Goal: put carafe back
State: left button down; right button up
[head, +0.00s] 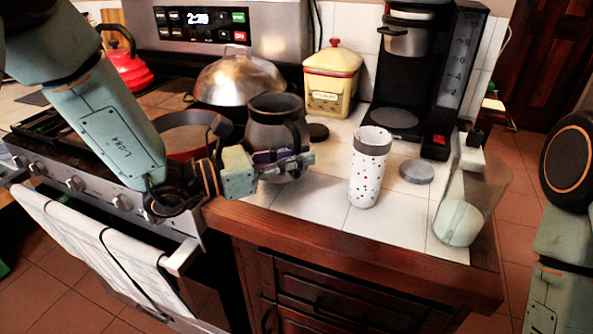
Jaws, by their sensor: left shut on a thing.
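The carafe (270,108) is a dark grey jug with a handle on its right side. It stands upright, or nearly so, at the left end of the white tiled counter, beside the stove. My left gripper (290,163) reaches across its front from the left and is shut on it, near the handle. The fingers hide part of its lower body, and I cannot tell whether its base touches the counter. The black coffee maker (448,75) stands at the back right, with its round base plate (395,118) empty. My right gripper is out of view.
A dotted white tumbler (368,170) stands right of the carafe, with a grey disc (416,171) beside it. A clear glass vessel (462,210) is near the right edge. A yellow canister (331,82) and domed pan (238,78) are behind. The front tiles (315,205) are clear.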

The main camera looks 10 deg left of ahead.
aim_at(293, 172)
pick_arm(q)
jog(key=f, duration=0.2)
jog(key=shift+w+a+f, duration=0.2)
jog(key=shift+a+f, duration=0.1)
jog(key=shift+f, duration=0.05)
jog(key=shift+w+f+b, duration=0.1)
jog(key=shift+f+b, duration=0.2)
jog(key=shift+d, duration=0.2)
jog(key=shift+s+d+r, duration=0.1)
jog(key=shift+s+r, duration=0.05)
jog(key=shift+s, duration=0.05)
jog(key=c, duration=1.8)
grip_release()
jog(key=shift+a+f, duration=0.2)
jog(key=shift+f, duration=0.1)
jog(key=shift+o, duration=0.7)
jog(key=shift+w, duration=0.1)
jog(key=shift+o, duration=1.4)
jog(key=shift+d, duration=0.15)
jog(key=shift+r, duration=0.1)
